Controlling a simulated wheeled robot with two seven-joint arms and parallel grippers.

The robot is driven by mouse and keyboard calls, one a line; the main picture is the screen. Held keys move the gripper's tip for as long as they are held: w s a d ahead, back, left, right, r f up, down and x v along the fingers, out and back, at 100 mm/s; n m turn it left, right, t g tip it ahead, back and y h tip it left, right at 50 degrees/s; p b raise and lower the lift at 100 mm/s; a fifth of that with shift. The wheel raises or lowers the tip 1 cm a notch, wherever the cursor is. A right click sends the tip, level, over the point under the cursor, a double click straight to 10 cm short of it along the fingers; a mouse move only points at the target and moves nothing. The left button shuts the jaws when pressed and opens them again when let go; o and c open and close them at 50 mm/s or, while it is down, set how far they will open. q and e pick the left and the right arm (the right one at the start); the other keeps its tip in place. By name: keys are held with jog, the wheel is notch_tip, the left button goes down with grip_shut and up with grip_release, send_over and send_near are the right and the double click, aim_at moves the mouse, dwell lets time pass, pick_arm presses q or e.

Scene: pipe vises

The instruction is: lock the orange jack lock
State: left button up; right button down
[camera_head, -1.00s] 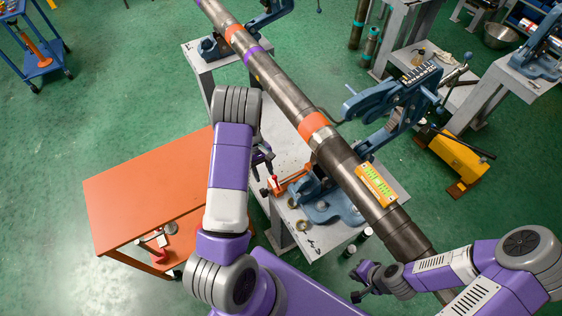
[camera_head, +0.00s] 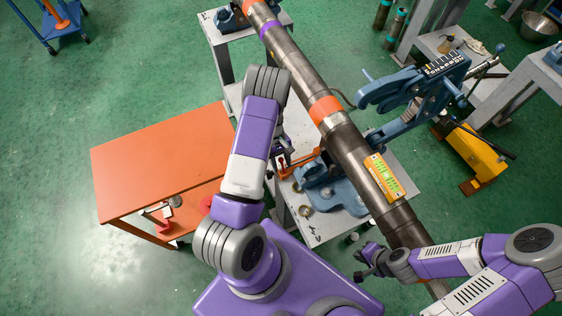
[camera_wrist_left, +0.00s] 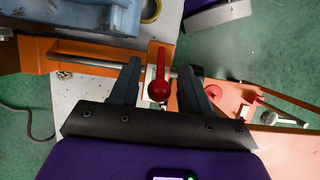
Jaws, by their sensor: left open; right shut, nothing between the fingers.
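The orange jack lock (camera_head: 301,161) sits beside the blue vise on the grey table, partly hidden behind my left arm. In the left wrist view its orange bracket (camera_wrist_left: 100,49) carries a metal rod and a red lever (camera_wrist_left: 158,72) with a rounded red end. My left gripper (camera_wrist_left: 158,68) is open, with its two dark fingers on either side of the red lever. I cannot tell whether either finger touches it. In the head view the left gripper (camera_head: 281,148) is mostly hidden by its arm. My right gripper (camera_head: 365,262) is shut and empty, at the lower right near the pipe.
A long steel pipe (camera_head: 352,150) runs diagonally over the grey table (camera_head: 300,228), above the blue vise (camera_head: 340,192). An orange table (camera_head: 160,155) stands to the left. Green floor is open at the far left.

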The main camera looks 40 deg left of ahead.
aim_at(284, 169)
pick_arm(q)
grip_shut()
jog(key=shift+r, duration=0.1)
jog(key=shift+s+d+r+t+y+p, duration=0.1)
jog(key=shift+d+r+t+y+p, duration=0.15)
jog(key=shift+y, duration=0.4)
jog(key=shift+s+d+r+t+y+p, duration=0.15)
jog(key=shift+d+t+y, duration=0.2)
jog(key=shift+y, duration=0.3)
jog(key=shift+s+d+t+y, duration=0.1)
jog(key=shift+d+t+y, duration=0.1)
jog(key=shift+t+y, duration=0.3)
jog(key=shift+s+d+t+y, duration=0.1)
jog(key=shift+d+t+y, duration=0.1)
jog(key=shift+y, duration=0.5)
jog(key=y, duration=0.1)
jog(key=d+t+y+b, duration=0.1)
jog(key=y, duration=0.1)
jog(key=shift+s+d+f+t, duration=0.1)
jog(key=shift+s+t, duration=0.2)
jog(key=shift+s+d+f+t+y+b, duration=0.1)
jog(key=shift+s+d+t+y+b, duration=0.2)
jog(key=shift+y+b, duration=0.4)
jog(key=shift+w+d+t+y+b, duration=0.15)
jog(key=shift+t+y+b, duration=0.35)
jog(key=shift+y, duration=0.35)
jog(key=shift+s+d+f+t+y+b, duration=0.1)
jog(key=shift+s+d+t+y+b, duration=0.15)
jog(key=shift+y+b, duration=0.45)
